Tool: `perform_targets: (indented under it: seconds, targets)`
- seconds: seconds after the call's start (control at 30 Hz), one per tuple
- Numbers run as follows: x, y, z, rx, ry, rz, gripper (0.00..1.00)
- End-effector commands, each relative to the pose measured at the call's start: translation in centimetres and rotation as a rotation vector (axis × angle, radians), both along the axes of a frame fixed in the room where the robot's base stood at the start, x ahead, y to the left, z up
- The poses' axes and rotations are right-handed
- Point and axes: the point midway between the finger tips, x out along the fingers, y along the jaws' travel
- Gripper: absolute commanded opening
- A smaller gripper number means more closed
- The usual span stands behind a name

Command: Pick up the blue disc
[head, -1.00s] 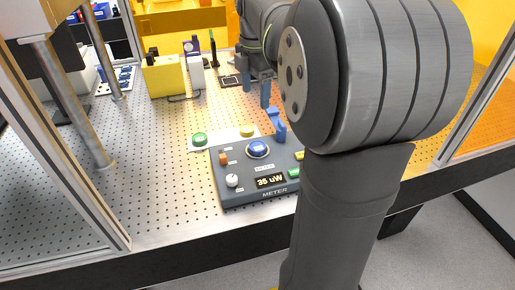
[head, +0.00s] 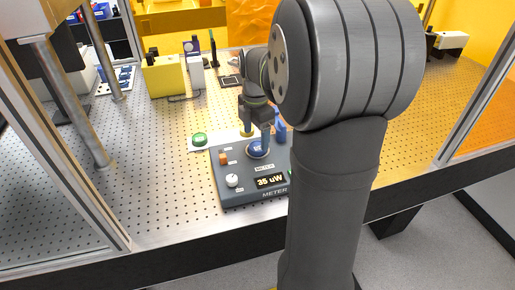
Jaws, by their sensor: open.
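The blue disc (head: 257,150) sits in a pale ring on the top face of the dark grey meter box (head: 225,192), in the head view. My gripper (head: 257,139) points down over the disc, with its fingers at the disc's far side. It is open, and nothing shows held in it. The fingers hide part of the disc, and I cannot tell whether they touch it.
The perforated table (head: 165,190) is clear at left.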

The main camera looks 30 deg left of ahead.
Motion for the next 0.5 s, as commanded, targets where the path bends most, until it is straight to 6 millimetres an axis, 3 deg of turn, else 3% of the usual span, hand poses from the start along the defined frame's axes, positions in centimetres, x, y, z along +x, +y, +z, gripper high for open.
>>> perform_targets:
  seconds: [0.2,0.5]
  targets:
    - [0.1,-0.1,-3.1,-0.002,0.001,0.0,0.72]
    - [0.1,-0.1,-3.7,0.0,-0.001,0.0,0.72]
